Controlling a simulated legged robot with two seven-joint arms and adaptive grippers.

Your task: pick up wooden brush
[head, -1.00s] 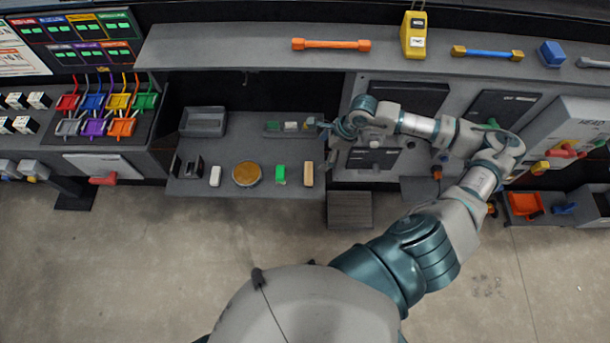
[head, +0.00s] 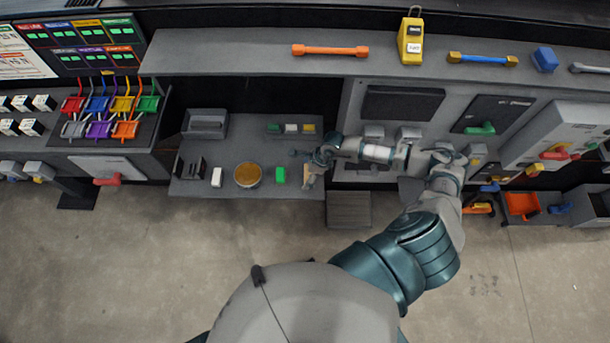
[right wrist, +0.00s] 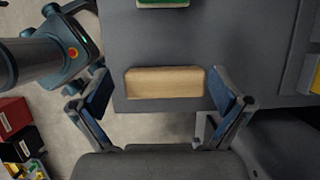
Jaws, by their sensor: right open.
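The wooden brush (right wrist: 165,82) shows in the right wrist view as a pale wooden block lying on the grey shelf, near the shelf's edge. My right gripper (right wrist: 161,95) is open, with one finger to each side of the brush and visible gaps between pads and wood. In the head view the right gripper (head: 306,167) is over the right end of the low grey shelf (head: 260,192). It hides most of the brush (head: 309,182) there. My left gripper is not in view.
A green block (head: 280,174), a round tan-topped item (head: 248,174) and a white block (head: 217,177) stand in a row left of the brush. Coloured blocks (head: 291,128) sit in a holder behind. A dark step or box (head: 349,209) lies below the shelf's right end.

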